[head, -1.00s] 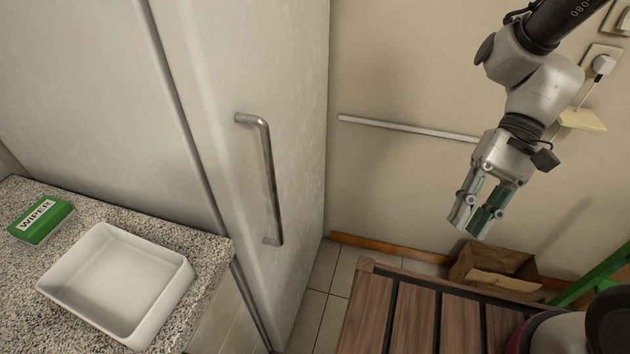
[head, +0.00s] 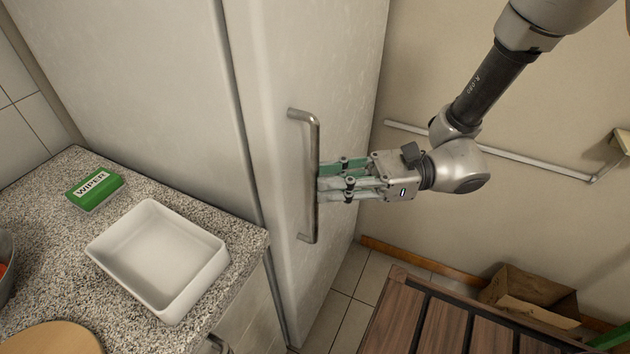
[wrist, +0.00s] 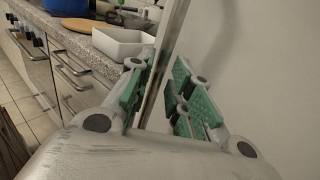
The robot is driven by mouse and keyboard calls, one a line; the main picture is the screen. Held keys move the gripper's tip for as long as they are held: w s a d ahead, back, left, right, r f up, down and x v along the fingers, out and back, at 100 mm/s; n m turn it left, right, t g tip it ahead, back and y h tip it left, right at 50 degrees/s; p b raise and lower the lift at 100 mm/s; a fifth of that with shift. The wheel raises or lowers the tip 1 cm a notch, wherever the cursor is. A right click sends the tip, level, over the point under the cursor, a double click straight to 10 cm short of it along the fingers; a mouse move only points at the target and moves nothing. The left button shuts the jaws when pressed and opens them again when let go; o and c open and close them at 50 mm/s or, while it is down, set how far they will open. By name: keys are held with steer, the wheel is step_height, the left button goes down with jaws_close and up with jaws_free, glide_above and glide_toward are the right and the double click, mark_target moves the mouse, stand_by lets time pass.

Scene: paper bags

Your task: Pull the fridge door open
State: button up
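The fridge door (head: 345,60) is tall, pale and shut. Its vertical metal bar handle (head: 312,140) stands out from the door's front. My gripper (head: 325,180) is at the handle's middle height, coming in from the right, with its green-padded fingers pointing left at the bar. In the wrist view the fingers (wrist: 157,95) are spread, and a long upright metal edge, which looks like the handle (wrist: 165,65), runs between them. Space shows between this bar and the right finger. I cannot tell whether the left finger touches it.
A granite counter (head: 60,240) left of the fridge holds a white tray (head: 160,250) and a green WIPER box (head: 95,188). A slatted wooden bench (head: 400,320) and a cardboard box (head: 530,290) stand at the lower right. Some tiled floor (head: 350,285) is clear.

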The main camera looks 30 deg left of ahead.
steer(key=shift+x, duration=1.45)
jaws_close()
steer(key=shift+d, duration=0.15)
